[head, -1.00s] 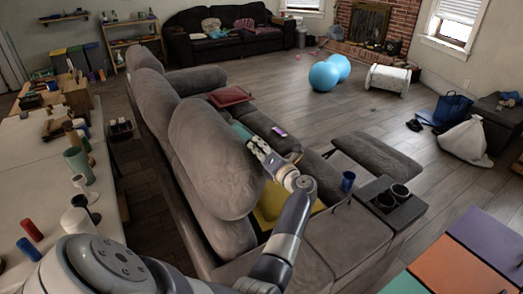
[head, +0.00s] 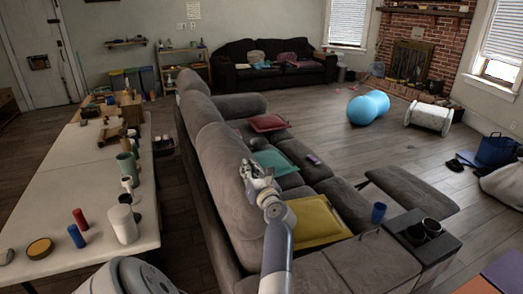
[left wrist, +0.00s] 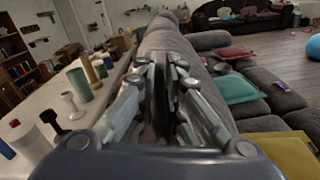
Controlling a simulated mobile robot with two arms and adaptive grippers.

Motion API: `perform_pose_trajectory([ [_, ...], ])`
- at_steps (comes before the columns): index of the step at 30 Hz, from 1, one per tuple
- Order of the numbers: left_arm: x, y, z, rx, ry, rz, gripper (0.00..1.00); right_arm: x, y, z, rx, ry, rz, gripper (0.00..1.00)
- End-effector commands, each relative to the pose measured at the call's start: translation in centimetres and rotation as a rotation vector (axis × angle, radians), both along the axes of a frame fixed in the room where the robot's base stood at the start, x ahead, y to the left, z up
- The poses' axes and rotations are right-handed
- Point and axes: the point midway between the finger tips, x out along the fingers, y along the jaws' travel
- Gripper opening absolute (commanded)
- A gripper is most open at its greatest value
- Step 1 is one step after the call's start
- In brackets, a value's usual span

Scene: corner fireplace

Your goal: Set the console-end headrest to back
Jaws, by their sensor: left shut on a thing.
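The grey sofa (head: 330,262) runs away from me, with the console (head: 425,240) and its two cup holders at the near right end. The console-end headrest (head: 226,178) is the nearest raised part of the sofa back. It stands about upright, in line with the backrest. My left gripper (head: 258,172) is at the seat-side edge of this headrest and is shut on it. In the left wrist view, the fingers (left wrist: 165,65) point along the sofa back; the held edge is mostly hidden between them. My right gripper is not in view.
A long white table (head: 85,205) with cups and bottles stands left of the sofa, with a narrow gap between. Yellow (head: 318,222), teal (head: 276,162) and red (head: 268,123) cushions lie on the seats.

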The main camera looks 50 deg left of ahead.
Motion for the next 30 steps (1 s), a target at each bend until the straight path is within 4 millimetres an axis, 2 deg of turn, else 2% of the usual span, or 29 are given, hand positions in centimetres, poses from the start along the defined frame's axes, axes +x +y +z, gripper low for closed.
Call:
perform_pose_trajectory([
  [1,-0.6,0.4,0.5,0.007,-0.016,0.002,0.0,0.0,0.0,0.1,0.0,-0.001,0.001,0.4],
  [6,-1.5,0.7,0.3,-0.003,-0.053,0.002,0.0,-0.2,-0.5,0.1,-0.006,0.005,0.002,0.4],
  [20,-1.9,0.8,0.2,-0.008,-0.066,0.006,0.0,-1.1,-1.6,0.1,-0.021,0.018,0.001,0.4],
  [21,-2.0,0.8,0.2,-0.008,-0.066,0.006,0.13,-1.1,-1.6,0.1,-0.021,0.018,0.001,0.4],
  [23,-2.0,0.8,0.1,-0.008,-0.065,0.007,0.26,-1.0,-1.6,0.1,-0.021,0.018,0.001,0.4],
  [25,-2.0,0.9,0.1,-0.008,-0.065,0.007,0.3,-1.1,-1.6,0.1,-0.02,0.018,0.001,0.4],
  [30,-1.9,0.8,0.0,-0.01,-0.066,0.006,0.3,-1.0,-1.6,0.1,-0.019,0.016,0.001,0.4],
])
